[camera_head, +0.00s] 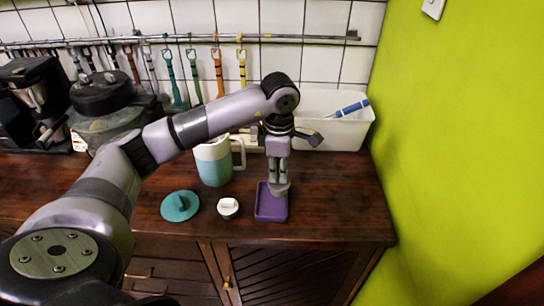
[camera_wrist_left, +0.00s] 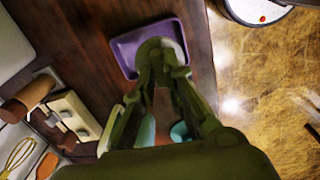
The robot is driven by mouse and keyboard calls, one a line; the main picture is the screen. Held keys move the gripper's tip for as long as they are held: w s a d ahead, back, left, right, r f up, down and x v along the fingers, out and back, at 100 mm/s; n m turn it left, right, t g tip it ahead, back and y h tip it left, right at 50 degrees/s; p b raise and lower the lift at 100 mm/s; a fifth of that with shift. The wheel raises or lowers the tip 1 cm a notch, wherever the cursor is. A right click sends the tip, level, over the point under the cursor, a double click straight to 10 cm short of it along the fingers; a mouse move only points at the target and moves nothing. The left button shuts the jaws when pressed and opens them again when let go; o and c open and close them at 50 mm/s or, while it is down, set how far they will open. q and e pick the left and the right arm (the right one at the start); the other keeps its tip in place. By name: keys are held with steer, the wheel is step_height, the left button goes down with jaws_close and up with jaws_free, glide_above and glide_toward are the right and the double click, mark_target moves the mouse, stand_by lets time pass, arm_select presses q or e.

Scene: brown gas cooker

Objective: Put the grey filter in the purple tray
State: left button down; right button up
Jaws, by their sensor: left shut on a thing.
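My left gripper (camera_head: 279,182) points down over the purple tray (camera_head: 270,212) and is shut on the grey filter (camera_head: 280,189). The filter is small and round and sits between the fingertips, over the back part of the tray. I cannot tell whether it touches the tray floor. In the left wrist view the purple tray (camera_wrist_left: 126,48) lies beyond the fingertips (camera_wrist_left: 162,72). The grey filter (camera_wrist_left: 176,44) overlaps the tray there, partly hidden by the fingers. My right gripper is in neither view.
A teal and white jug (camera_head: 213,168) stands left of the tray. A teal lid (camera_head: 180,206) and a small white-topped item (camera_head: 228,207) lie on the dark wooden counter (camera_head: 340,215). A white bin (camera_head: 340,134) is behind. The green wall (camera_head: 460,150) bounds the right.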

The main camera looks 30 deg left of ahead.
arm_select(q)
steer(key=a+n, duration=0.1)
steer(key=n, duration=0.1)
steer(key=w+a+n, duration=0.1)
steer(key=n, duration=0.1)
steer(key=shift+a, duration=0.2)
steer(key=shift+w+a+n, duration=0.25)
steer(key=shift+a+n, duration=0.05)
steer(key=shift+n, duration=0.4)
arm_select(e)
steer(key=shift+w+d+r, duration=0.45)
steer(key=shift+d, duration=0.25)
arm_select(q)
steer(key=shift+f, duration=0.1)
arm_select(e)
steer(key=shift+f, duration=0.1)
arm_select(q)
step_height(320, 180, down, 6)
steer(key=b, duration=0.4)
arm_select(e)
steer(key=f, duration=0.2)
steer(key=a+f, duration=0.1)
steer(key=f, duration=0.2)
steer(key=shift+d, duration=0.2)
